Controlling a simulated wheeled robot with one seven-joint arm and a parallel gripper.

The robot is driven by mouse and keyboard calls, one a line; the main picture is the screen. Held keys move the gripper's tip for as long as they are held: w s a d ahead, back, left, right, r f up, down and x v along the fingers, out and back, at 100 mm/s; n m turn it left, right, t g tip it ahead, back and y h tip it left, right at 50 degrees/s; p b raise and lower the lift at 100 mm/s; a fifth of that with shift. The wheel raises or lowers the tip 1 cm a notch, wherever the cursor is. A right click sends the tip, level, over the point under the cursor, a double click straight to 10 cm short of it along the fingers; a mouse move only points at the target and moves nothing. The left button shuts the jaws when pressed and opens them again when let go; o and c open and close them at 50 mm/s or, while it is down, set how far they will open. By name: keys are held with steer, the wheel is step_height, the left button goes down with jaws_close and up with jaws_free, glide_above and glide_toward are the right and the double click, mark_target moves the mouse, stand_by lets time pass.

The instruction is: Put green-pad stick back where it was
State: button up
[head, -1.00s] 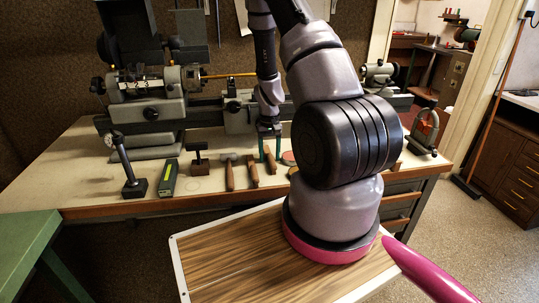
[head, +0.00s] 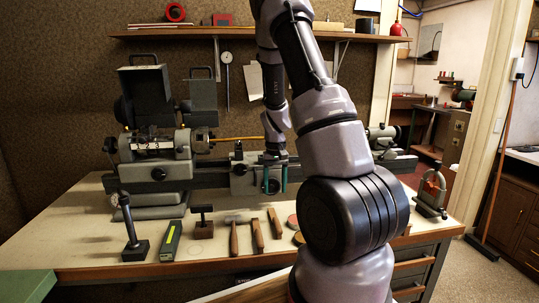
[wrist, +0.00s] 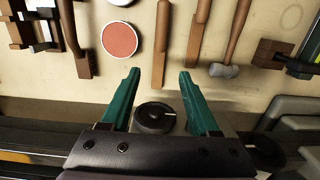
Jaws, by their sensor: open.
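My gripper (head: 275,190) is open, with teal fingers and nothing between them. It hangs in front of the lathe, above the back part of the bench. In the wrist view its fingertips (wrist: 160,75) point toward a row of wooden tools. Two plain wooden sticks (wrist: 162,45) and (wrist: 197,40) lie side by side on the bench; they also show in the head view (head: 275,228) and (head: 257,236). I see no green pad on either, so I cannot tell which is the green-pad stick. My arm hides part of the bench.
A hammer (wrist: 230,45) lies beside the sticks, and a red-topped round tin (wrist: 120,40) on the other side. The lathe (head: 160,160) blocks the back.

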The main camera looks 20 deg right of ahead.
steer(key=s+a+r+t+y, duration=0.15)
steer(key=a+r, duration=0.25)
steer(key=r, duration=0.6)
steer(key=s+a+r+t, duration=0.2)
steer(key=s+a+r, duration=0.15)
steer(key=r, duration=0.65)
steer(key=s+a+r+m+t, duration=0.1)
steer(key=s+a+r+t, duration=0.3)
steer(key=s+r, duration=0.8)
steer(key=s+a, duration=0.2)
steer(key=s, duration=0.1)
steer(key=shift+s, duration=0.15)
